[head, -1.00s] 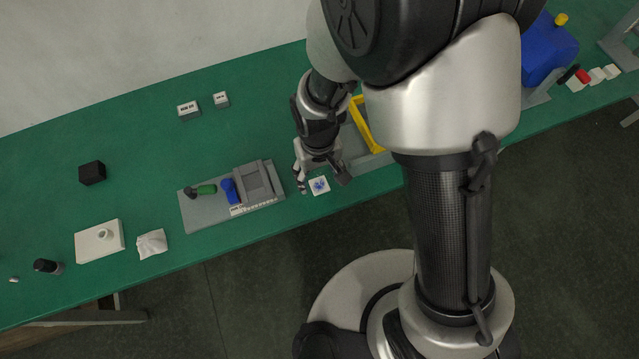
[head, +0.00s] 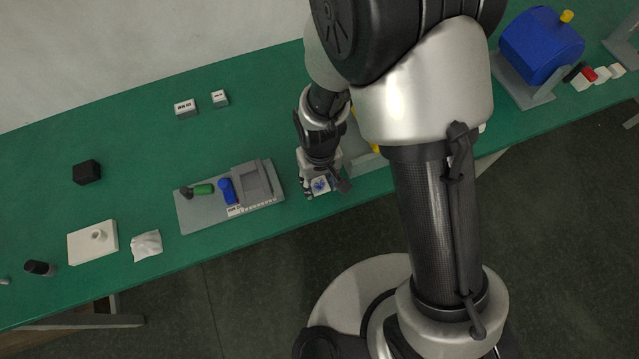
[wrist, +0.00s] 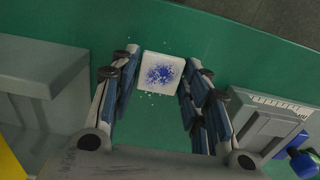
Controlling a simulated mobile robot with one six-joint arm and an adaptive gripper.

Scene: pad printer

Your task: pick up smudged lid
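The smudged lid is a small white square with a speckled blue blot. In the head view the lid (head: 320,185) lies near the front edge of the green table. In the wrist view the lid (wrist: 160,74) sits between the tips of the two fingers. My gripper (head: 323,190) is open above the lid, with a finger on each side. In the wrist view my gripper (wrist: 160,80) shows a gap between each finger and the lid. The lid's far edge is partly hidden by the gripper in the head view.
A grey fixture board (head: 200,212) with green and blue pieces lies just left of the gripper. A grey block with a yellow bin (head: 376,144) stands close on the right. A white plate (head: 92,243) and crumpled cloth (head: 147,246) lie further left. The table's front edge is near.

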